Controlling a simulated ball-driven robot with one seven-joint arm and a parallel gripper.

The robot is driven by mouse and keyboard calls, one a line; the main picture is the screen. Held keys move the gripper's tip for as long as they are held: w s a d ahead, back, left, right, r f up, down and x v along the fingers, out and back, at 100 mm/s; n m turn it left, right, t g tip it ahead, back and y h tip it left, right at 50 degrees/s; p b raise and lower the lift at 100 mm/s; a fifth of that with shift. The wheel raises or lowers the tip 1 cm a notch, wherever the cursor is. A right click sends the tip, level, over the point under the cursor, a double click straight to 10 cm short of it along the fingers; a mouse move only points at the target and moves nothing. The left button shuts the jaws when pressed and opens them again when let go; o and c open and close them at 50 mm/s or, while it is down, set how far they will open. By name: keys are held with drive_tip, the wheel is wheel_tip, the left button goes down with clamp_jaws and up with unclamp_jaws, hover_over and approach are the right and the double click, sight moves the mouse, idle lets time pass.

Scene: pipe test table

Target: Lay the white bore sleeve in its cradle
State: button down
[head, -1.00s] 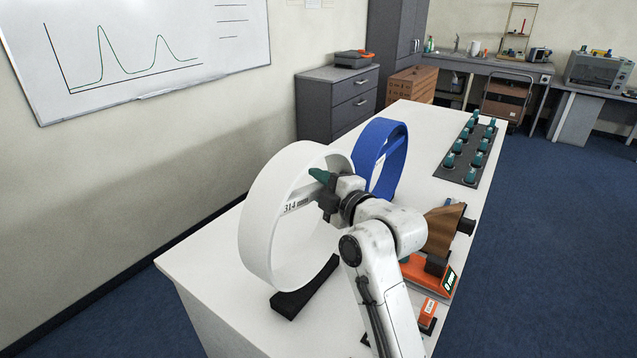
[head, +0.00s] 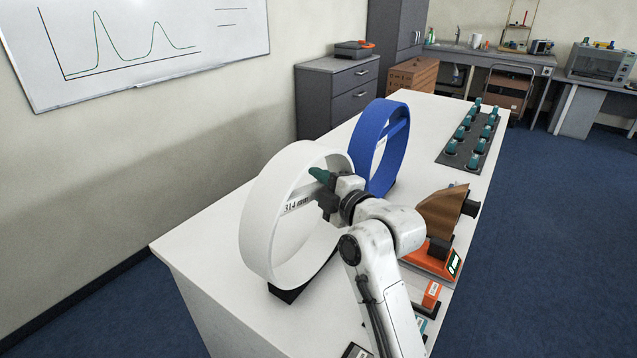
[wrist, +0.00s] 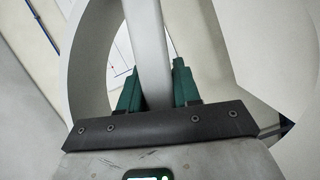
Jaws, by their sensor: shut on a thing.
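The white bore sleeve (head: 262,225) is a wide white ring marked 314 mm, standing upright on edge at the near left of the table. My gripper (head: 320,178) is shut on the grey bar across the sleeve's inside. In the wrist view the green fingers of my gripper (wrist: 156,88) press on both sides of this bar (wrist: 147,45). A dark cradle (head: 287,295) shows under the sleeve's lower edge, mostly hidden by it. I cannot tell whether the sleeve touches the cradle.
A blue ring (head: 397,150) stands upright just behind the sleeve. An orange-based device with a brown cone (head: 440,212) is right of my arm. A dark rack (head: 466,150) of teal-topped pieces lies farther back. The white table (head: 215,248) is clear on the left.

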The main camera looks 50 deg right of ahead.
drive_tip(key=shift+f, duration=0.2)
idle(0.5)
drive_tip(key=c, duration=0.7)
unclamp_jaws()
drive_tip(key=shift+f, duration=0.15)
drive_tip(key=shift+s+b, duration=0.1)
drive_tip(key=shift+b, duration=0.2)
drive_tip(key=v, duration=1)
drive_tip(key=shift+s+a+p, duration=0.15)
drive_tip(key=shift+s+p, duration=0.15)
